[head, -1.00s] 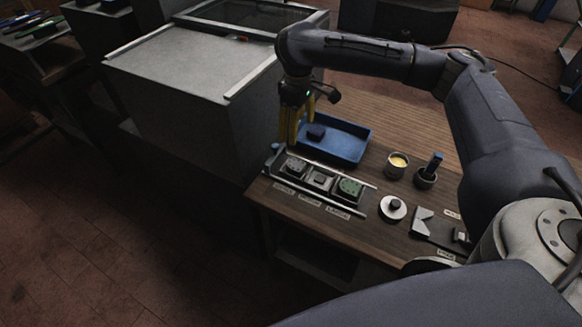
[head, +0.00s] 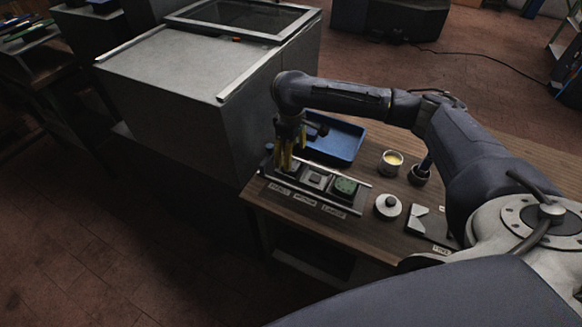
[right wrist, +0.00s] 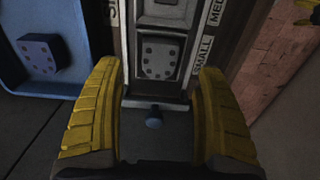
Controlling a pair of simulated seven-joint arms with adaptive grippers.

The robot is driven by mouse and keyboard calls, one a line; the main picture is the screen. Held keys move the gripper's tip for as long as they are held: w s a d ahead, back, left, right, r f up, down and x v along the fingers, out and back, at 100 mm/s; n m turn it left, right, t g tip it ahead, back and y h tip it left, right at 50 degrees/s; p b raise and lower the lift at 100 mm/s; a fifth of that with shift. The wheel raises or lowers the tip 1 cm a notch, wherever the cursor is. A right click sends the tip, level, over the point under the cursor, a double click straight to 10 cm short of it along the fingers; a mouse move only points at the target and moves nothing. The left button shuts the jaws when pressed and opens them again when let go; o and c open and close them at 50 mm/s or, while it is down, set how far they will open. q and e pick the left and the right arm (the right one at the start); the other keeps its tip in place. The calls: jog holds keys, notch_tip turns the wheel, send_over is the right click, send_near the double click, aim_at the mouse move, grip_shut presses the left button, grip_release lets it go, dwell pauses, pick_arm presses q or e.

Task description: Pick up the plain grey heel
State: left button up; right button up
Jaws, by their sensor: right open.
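My right gripper (head: 285,164) is open and empty above the left end of the metal rack (head: 335,207). In the right wrist view its yellow fingers (right wrist: 155,110) stand apart on either side of the rack's end. A grey heel (right wrist: 160,57) with small dark holes lies in the slot by the SMALL label, just beyond the fingertips. In the head view the gripper partly hides that slot. A middle grey piece (head: 316,179) and a greenish piece (head: 345,187) sit further right. A dark heel (right wrist: 42,55) with dots lies in the blue tray. My left gripper is not in view.
The blue tray (head: 345,160) is behind the rack. A cup with yellow contents (head: 391,162), a white round lidded thing (head: 388,206) and a dark board (head: 430,222) stand to the right. A large grey cabinet (head: 190,75) stands close on the left.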

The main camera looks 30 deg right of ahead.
jog(key=shift+f, duration=2.55)
jog(key=c, duration=1.3)
